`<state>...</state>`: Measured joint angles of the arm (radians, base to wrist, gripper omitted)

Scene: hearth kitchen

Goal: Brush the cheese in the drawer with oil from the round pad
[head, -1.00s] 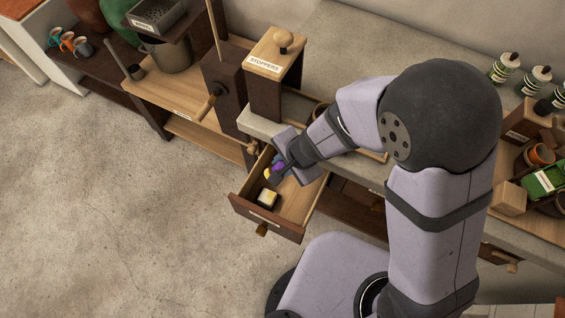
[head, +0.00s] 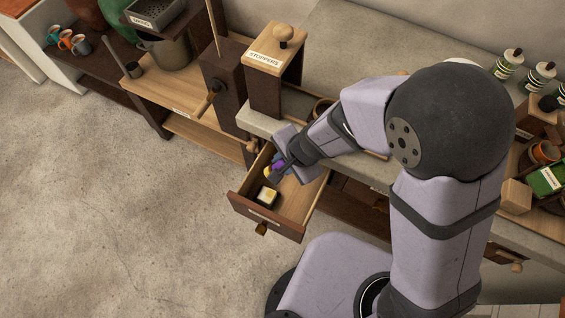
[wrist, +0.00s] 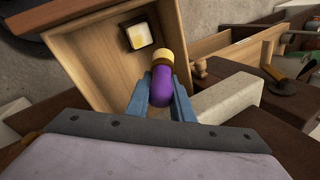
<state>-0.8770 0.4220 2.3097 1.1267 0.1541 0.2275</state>
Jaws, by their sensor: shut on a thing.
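My gripper (wrist: 161,95) is shut on a brush with a purple handle (wrist: 161,86) and a yellow end (wrist: 163,55). In the head view the gripper (head: 276,167) is over the open drawer (head: 291,207), and the brush's yellow end points toward the drawer front. The cheese (head: 267,194), a pale yellow block in a dark square dish, lies in the drawer near its front. It also shows in the wrist view (wrist: 137,38), beyond the brush and to its left. From these views I cannot tell whether the brush touches it. I cannot make out the round pad.
A box labelled STOPPERS (head: 275,48) stands on the counter behind the drawer. A dark post with a wooden handle (head: 222,82) stands left of it. Bottles (head: 508,63) and a green box (head: 546,180) are on the right. The floor left of the drawer is clear.

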